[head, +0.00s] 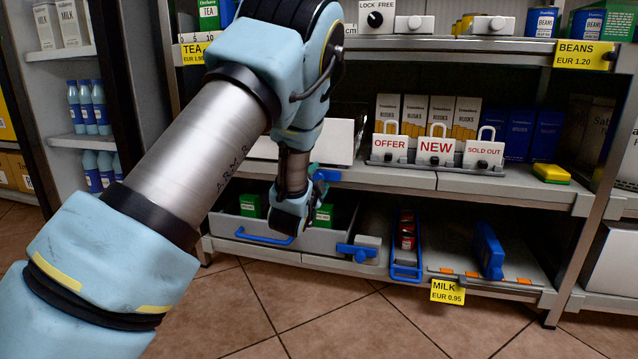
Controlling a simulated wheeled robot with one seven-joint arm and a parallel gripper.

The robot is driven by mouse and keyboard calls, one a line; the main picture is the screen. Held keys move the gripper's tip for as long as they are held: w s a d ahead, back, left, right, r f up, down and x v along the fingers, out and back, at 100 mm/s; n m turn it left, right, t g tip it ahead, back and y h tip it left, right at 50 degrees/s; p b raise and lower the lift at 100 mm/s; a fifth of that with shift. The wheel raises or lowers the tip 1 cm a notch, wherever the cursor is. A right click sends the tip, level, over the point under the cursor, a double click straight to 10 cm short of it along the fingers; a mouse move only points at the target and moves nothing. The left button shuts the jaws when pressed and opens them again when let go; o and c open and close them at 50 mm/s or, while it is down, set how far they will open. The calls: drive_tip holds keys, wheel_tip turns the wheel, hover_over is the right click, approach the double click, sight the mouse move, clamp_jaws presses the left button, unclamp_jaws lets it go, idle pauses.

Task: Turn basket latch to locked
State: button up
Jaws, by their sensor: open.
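A white plate marked LOCK FREE (376,17) with a round black knob stands on the upper shelf, at the top middle. A small white mark shows on the knob; I cannot tell exactly which word it points to. A grey pull-out basket (318,241) with a blue handle sits on the bottom shelf and holds green boxes. A blue lever on a grey block (357,252) is just right of it. My gripper (292,212) is in front of the basket, well below the plate. Its fingertips are mostly hidden behind the hand, and I see nothing held.
Three signs, OFFER, NEW and SOLD OUT (436,150), stand on the middle shelf, with a yellow-green sponge (551,173) to the right. A blue-framed can rack (406,248) and a blue divider (488,250) are below. The tiled floor (400,325) in front is clear.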

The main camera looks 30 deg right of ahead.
clamp_jaws()
idle(0.6)
